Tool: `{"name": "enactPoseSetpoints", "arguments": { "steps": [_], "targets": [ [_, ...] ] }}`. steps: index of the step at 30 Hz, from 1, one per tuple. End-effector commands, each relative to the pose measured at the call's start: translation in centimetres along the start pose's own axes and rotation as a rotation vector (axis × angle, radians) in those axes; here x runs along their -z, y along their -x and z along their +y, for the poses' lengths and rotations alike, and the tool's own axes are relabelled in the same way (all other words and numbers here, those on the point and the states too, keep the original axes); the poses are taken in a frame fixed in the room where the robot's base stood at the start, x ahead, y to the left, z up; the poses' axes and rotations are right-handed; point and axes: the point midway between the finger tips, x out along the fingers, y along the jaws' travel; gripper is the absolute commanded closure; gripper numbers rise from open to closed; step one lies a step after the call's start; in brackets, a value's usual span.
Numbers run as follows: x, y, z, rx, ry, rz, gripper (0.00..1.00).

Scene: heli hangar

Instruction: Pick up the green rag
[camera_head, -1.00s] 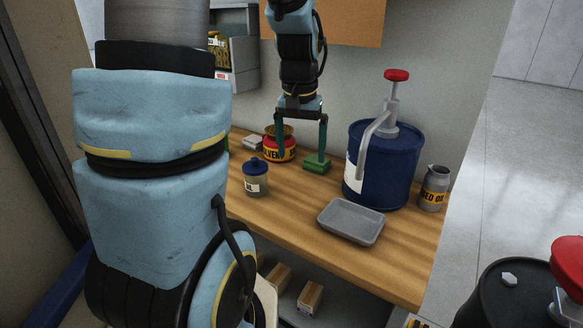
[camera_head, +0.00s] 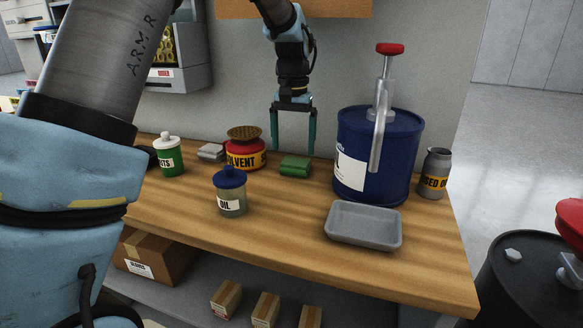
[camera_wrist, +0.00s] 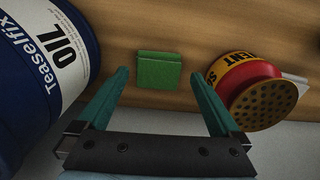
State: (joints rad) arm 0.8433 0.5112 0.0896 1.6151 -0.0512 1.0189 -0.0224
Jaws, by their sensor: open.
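The green rag (camera_head: 295,166) is a small folded block lying on the wooden bench, between the red solvent can and the blue drum. In the wrist view the rag (camera_wrist: 159,70) lies flat ahead of the fingertips, roughly midway between them. My gripper (camera_head: 294,149) points down with its two teal fingers spread, above and around the rag's position in the head view. In the wrist view my gripper (camera_wrist: 164,80) is open and empty, with the rag apart from both fingers.
The blue drum with pump (camera_head: 350,130) stands close on the right. The solvent can (camera_head: 246,160) stands close on the left. A grey tray (camera_head: 363,240), oil jar (camera_head: 231,204), green-bodied container (camera_head: 168,158) and used-oil can (camera_head: 434,176) are also on the bench (camera_head: 275,240). Bare wood lies in front.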

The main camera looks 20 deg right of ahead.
Motion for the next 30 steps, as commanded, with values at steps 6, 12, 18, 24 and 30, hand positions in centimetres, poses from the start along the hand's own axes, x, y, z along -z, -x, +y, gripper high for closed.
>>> {"name": "enactPoseSetpoints", "arguments": {
  "steps": [6, 12, 18, 24, 30],
  "targets": [
    [0.1, -1.6, 0.0, 0.000, 0.000, -0.003, 0.00],
    [0.5, -4.5, 0.1, 0.000, 0.001, -0.003, 0.00],
    [0.6, -5.9, 0.0, 0.000, 0.000, 0.001, 0.00],
    [0.6, -6.0, 0.0, 0.000, 0.000, 0.002, 0.01],
    [0.6, -6.0, 0.0, 0.000, 0.001, 0.001, 0.24]
  ]
}}
